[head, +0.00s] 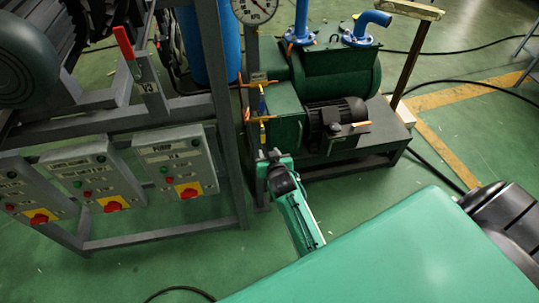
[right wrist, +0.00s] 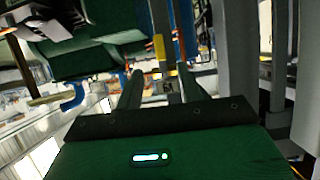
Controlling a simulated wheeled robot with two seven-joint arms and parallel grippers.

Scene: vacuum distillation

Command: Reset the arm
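My right gripper (head: 269,155) is in the middle of the head view, at the end of my green forearm. It is in front of the green pump unit (head: 285,115), near a valve with a yellow handle (head: 263,104). In the right wrist view its two dark fingers (right wrist: 157,78) are apart with nothing visible between them. The yellow handle (right wrist: 159,48) shows beyond the fingertips there, and I cannot tell whether anything touches. My left gripper is not in view.
Control boxes with red-and-yellow switches (head: 188,188) hang on a grey frame (head: 222,100) at left. A red lever (head: 125,44) stands above them. The pump has a black motor (head: 335,120) and blue pipes (head: 372,20). Green floor (head: 400,185) is open at right, with cables.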

